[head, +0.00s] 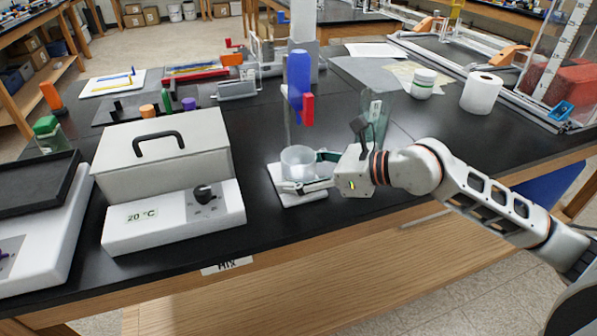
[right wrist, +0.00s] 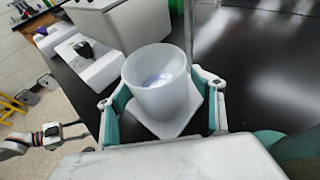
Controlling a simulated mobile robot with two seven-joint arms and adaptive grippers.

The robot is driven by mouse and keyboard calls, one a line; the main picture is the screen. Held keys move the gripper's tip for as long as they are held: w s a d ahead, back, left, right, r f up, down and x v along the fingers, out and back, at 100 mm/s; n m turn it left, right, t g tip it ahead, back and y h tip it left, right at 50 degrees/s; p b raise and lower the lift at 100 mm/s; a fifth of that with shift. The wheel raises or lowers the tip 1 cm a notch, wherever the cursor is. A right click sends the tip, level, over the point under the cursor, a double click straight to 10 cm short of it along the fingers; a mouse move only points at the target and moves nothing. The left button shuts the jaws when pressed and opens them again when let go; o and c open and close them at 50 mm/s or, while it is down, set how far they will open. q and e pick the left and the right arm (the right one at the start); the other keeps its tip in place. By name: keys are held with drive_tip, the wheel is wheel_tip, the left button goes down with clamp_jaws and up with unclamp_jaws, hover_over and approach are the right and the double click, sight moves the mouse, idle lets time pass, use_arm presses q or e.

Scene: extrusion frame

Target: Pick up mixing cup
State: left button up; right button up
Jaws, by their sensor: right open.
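The mixing cup (head: 298,160) is a translucent whitish cup standing upright on a white square base (head: 303,199) near the bench's front edge. It also shows large in the right wrist view (right wrist: 156,85). My right gripper (head: 304,172) comes in from the right at cup height. Its green-padded fingers are open, one on each side of the cup, and gaps show between the pads and the wall in the right wrist view (right wrist: 162,100). My left gripper is outside the head view; part of what looks like my left arm (right wrist: 40,138) shows at the lower left of the right wrist view.
A blue mixer part with a red lever (head: 301,85) stands above and behind the cup. A grey lidded bath marked 20 °C (head: 160,160) is to the left. A clear greenish vessel (head: 376,112) stands behind my right wrist. A paper roll (head: 482,93) and white jar (head: 423,84) are farther right.

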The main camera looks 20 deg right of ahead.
drive_tip(key=c, duration=1.1)
drive_tip(key=shift+r, duration=0.2)
